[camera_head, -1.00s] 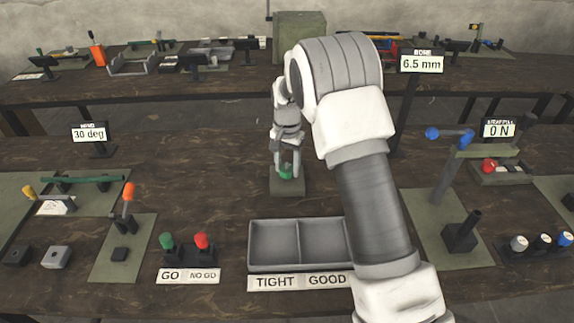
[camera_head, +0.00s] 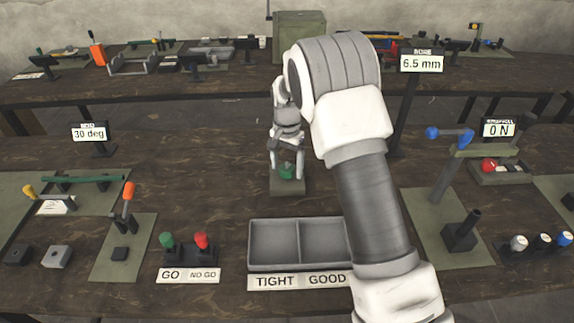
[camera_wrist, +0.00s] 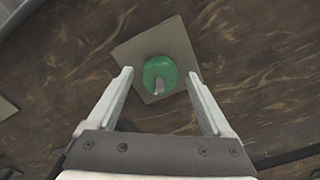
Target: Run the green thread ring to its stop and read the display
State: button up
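The green thread ring (camera_head: 286,173) sits on a square grey-green base plate (camera_head: 288,188) on the near bench. In the wrist view the ring (camera_wrist: 159,69) shows from above, with a grey stud end standing in its middle, on the plate (camera_wrist: 176,38). My gripper (camera_head: 286,166) is above the ring. In the wrist view its fingers (camera_wrist: 160,78) are spread wide, one on each side of the ring, with a gap to it. They hold nothing. Displays read "6.5 mm" (camera_head: 421,64), "30 deg" (camera_head: 90,133) and "0 N" (camera_head: 498,130).
A grey two-part tray (camera_head: 275,268) labelled TIGHT and GOOD stands in front. Green GO and red NO GO gauges (camera_head: 184,245) stand to its left. A blue-handled lever fixture (camera_head: 445,180) stands right. Bench left of the plate is clear.

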aim_at(288, 167)
notch_tip(288, 167, up, 17)
jog(key=p, duration=0.1)
jog(key=shift+r, duration=0.2)
dwell(0.3)
dwell(0.8)
jog(key=s+d+r+n+t, duration=0.1)
jog(key=s+d+r, duration=0.3)
jog(key=s+r, duration=0.25)
jog(key=s+d+r+n+t, duration=0.1)
jog(key=s+d+r+n, duration=0.15)
jog(key=s+r, duration=0.4)
jog(key=s+d+f+n+t, duration=0.1)
jog(key=s+d+f, duration=0.1)
jog(key=s, duration=0.8)
jog(key=s+d+f+n+t, duration=0.1)
jog(key=s+d+f+t, duration=0.1)
jog(key=s, duration=0.8)
jog(key=shift+s+d+f+n+t, duration=0.2)
jog(key=shift+d+f+n+t, duration=0.15)
jog(key=shift+d+f, duration=0.15)
